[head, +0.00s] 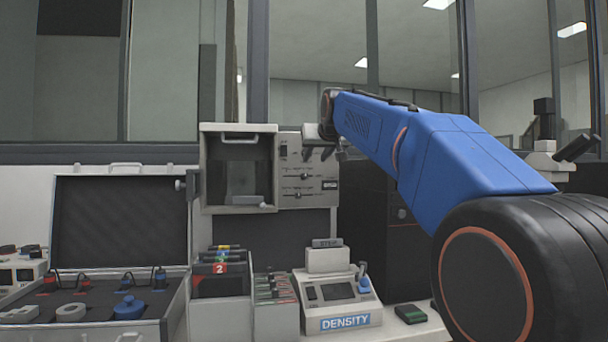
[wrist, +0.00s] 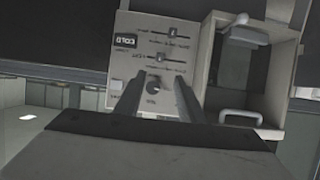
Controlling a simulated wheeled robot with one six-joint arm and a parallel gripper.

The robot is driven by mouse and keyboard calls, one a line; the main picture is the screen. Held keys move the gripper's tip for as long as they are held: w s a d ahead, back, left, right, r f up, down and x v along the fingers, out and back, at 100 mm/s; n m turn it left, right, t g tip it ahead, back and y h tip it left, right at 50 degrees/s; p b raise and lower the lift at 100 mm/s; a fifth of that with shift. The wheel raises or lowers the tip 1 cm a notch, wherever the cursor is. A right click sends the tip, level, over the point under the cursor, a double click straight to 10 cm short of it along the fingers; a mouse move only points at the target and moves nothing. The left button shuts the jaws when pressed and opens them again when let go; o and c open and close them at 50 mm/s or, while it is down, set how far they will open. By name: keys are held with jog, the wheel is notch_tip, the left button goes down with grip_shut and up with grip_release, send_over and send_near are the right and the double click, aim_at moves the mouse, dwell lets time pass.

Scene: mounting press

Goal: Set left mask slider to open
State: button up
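The grey control panel (head: 320,198) of the press stands upright at the back, and it also shows upside down in the wrist view (wrist: 143,22). It carries two horizontal sliders: an upper one (head: 303,177), also in the wrist view (wrist: 160,57), and a lower one (head: 297,195), also in the wrist view (wrist: 173,31). Their labels are too small to read, so I cannot tell which is the left mask slider. My gripper (head: 323,153) is open and empty in front of the panel's top. In the wrist view its fingers (wrist: 157,97) straddle a round knob (wrist: 153,85); contact is unclear.
An open-fronted chamber (head: 209,170) with a handle adjoins the panel's left side. Below stand a density meter (head: 345,322), a card rack (head: 275,318) and an open case (head: 120,215). A dark cabinet (head: 368,225) is right of the panel.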

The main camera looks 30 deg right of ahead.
aim_at(305, 174)
jog(key=x, duration=1.4)
jog(key=shift+w+f, duration=0.15)
jog(key=shift+w, duration=0.05)
grip_shut()
